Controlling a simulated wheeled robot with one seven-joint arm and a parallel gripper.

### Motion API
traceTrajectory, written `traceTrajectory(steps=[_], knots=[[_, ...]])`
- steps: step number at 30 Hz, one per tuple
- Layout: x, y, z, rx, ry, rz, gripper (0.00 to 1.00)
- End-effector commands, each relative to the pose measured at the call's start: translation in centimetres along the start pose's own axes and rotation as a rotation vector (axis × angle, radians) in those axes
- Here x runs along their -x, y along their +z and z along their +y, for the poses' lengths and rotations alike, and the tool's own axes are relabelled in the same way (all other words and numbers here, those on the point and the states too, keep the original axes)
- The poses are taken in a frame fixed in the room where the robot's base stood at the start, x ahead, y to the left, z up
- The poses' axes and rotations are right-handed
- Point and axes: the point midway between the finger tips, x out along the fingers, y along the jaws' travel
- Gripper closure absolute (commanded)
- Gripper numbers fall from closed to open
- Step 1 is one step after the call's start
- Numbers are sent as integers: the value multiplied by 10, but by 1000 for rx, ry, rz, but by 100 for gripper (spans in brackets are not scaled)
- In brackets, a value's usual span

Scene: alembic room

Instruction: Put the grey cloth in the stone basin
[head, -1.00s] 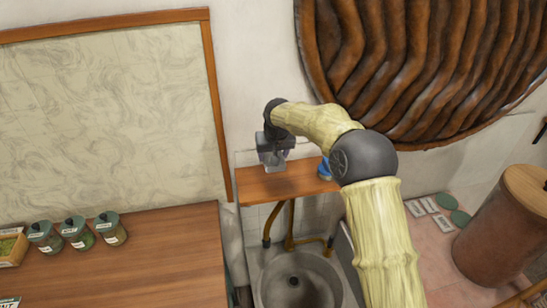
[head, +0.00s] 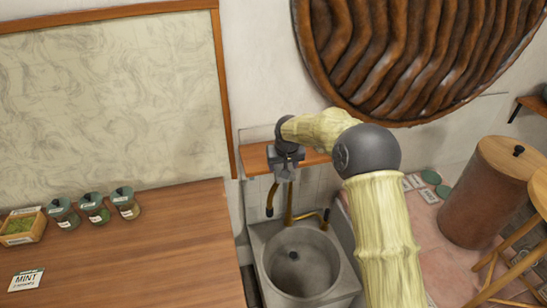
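The stone basin (head: 322,262) is a round grey bowl in a square block, with a small dark spot at its bottom, and looks empty. My gripper (head: 290,174) points down in front of the wooden shelf, above the back of the basin and close to the brass tap. Its fingers are small and blend with the grey parts around them, so I cannot tell whether they are open or shut, or hold anything. I cannot make out the grey cloth in the head view.
A wooden shelf (head: 255,158) and a brass tap (head: 305,216) are behind the basin. A wooden counter (head: 140,250) with several jars (head: 94,208) is at left. A brown barrel (head: 480,205) and a stool (head: 515,262) are at right.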

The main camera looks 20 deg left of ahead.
Motion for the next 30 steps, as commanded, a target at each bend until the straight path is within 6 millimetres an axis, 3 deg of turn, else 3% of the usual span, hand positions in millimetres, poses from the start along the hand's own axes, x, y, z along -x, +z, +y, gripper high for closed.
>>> traceTrajectory(steps=[11,17,24,30], knots=[[-32,42,55,-57,33,-5,61],[-50,81,99,-112,57,-10,61],[-66,171,176,-238,101,-17,61],[-59,252,226,-361,139,-14,61]])
